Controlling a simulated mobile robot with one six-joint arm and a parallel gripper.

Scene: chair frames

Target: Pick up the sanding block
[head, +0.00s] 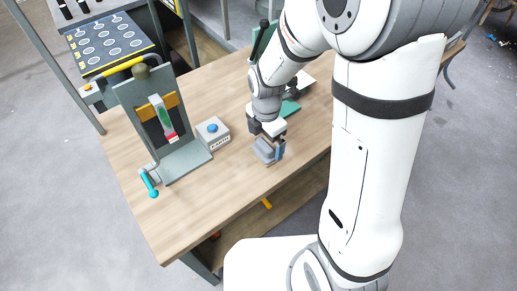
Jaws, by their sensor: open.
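A small grey block with a bluish tint (264,153), which looks like the sanding block, lies on the wooden workbench near its front edge. My gripper (271,148) reaches down over it from the upper right. It is open, with its fingers close around the block. I cannot tell whether either finger touches it. The gripper hides part of the block's top and right side.
A grey box with a blue button (212,128) stands left of the block. Further left is a grey-green upright fixture (187,160) with a teal-handled lever (149,184). Green items (290,108) lie behind my gripper. The bench's (190,222) front left is clear.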

